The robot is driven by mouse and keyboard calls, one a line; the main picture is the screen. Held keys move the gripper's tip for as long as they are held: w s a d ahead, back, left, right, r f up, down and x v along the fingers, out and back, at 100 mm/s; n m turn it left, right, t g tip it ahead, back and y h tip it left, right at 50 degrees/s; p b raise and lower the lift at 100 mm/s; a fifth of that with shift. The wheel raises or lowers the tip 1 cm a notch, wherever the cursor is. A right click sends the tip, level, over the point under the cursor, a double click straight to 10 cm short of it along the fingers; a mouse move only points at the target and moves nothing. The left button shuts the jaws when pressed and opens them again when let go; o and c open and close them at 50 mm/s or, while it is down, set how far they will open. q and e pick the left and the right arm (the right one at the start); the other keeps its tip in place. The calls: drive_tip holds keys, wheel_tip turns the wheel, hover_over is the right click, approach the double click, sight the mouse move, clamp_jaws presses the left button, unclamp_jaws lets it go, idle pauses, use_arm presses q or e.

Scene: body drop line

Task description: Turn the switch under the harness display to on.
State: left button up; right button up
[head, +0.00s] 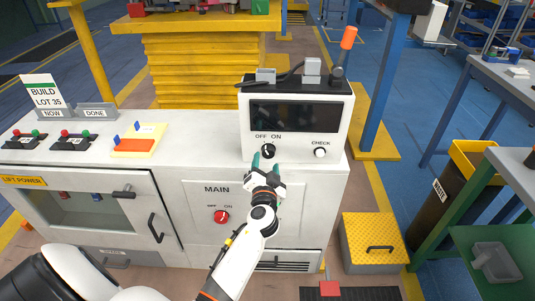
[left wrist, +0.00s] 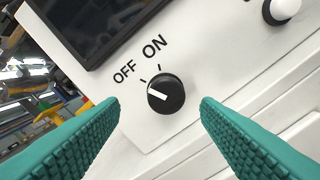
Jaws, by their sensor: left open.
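The harness display (head: 295,116) is a white box with a dark screen on the cabinet top. Its black round switch (head: 268,151) sits under the screen, below the OFF and ON labels. In the left wrist view the switch (left wrist: 166,94) has a white pointer mark aimed left, towards the OFF side. My left gripper (head: 265,163) is open in front of the switch. Its teal fingers show on either side of the switch in the wrist view, and they appear apart from it. My right gripper is not in view.
A white CHECK button (head: 320,152) is on the same panel, right of the switch. A red MAIN switch (head: 221,216) is on the cabinet front below. A metal connector and an orange-topped part (head: 347,42) stand on the box. A yellow step (head: 375,238) is at right.

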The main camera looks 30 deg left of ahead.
sight(269, 154)
use_arm(q)
drive_tip(key=x, duration=0.3)
drive_tip(key=shift+w, duration=0.4)
drive_tip(key=shift+w+a, duration=0.2)
drive_tip(key=shift+w, duration=0.2)
drive_tip(key=shift+d, duration=0.1)
drive_tip(key=shift+w, duration=0.1)
drive_tip(key=c, duration=1)
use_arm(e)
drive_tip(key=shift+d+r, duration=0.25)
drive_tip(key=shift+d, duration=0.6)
